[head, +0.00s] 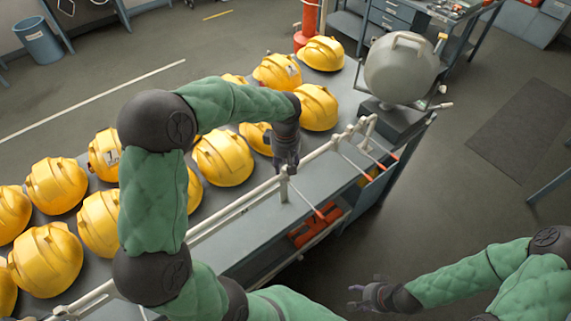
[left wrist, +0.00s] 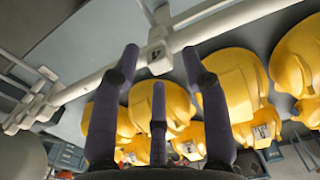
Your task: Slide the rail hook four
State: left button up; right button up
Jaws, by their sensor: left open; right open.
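A white rail (head: 232,208) runs along the near edge of the bench, with several hooks on it. One hook (head: 284,186) sits right under my left gripper (head: 287,166), and a thin rod with a red end (head: 328,214) reaches from it over the edge. In the left wrist view the hook's block (left wrist: 158,56) is on the rail (left wrist: 225,22), between and beyond my spread fingers. The left gripper is open; contact cannot be told. I cannot read any number on the hooks. My right gripper (head: 370,297) is open and empty, over the floor at the lower right.
Yellow helmets (head: 223,158) stand in rows on the bench behind the rail. More hooks (head: 366,124) are at the rail's far end, near a grey rounded device (head: 401,68). Orange items (head: 314,230) lie on a lower shelf.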

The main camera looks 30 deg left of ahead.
aim_at(242, 199)
pick_arm(q)
jog(key=shift+f, duration=0.45)
grip_shut()
jog(key=shift+s, duration=0.15)
jog(key=shift+s+a, duration=0.2)
jog(key=shift+s, duration=0.1)
jog(key=s+a+b, duration=0.1)
jog(key=s+a, duration=0.1)
jog(key=s, duration=0.2)
jog(key=s+a+b, duration=0.1)
jog(key=s, duration=0.4)
jog(key=s+a+b, duration=0.1)
jog(key=s+a, duration=0.1)
jog(key=s, duration=0.3)
jog(key=shift+a, duration=0.35)
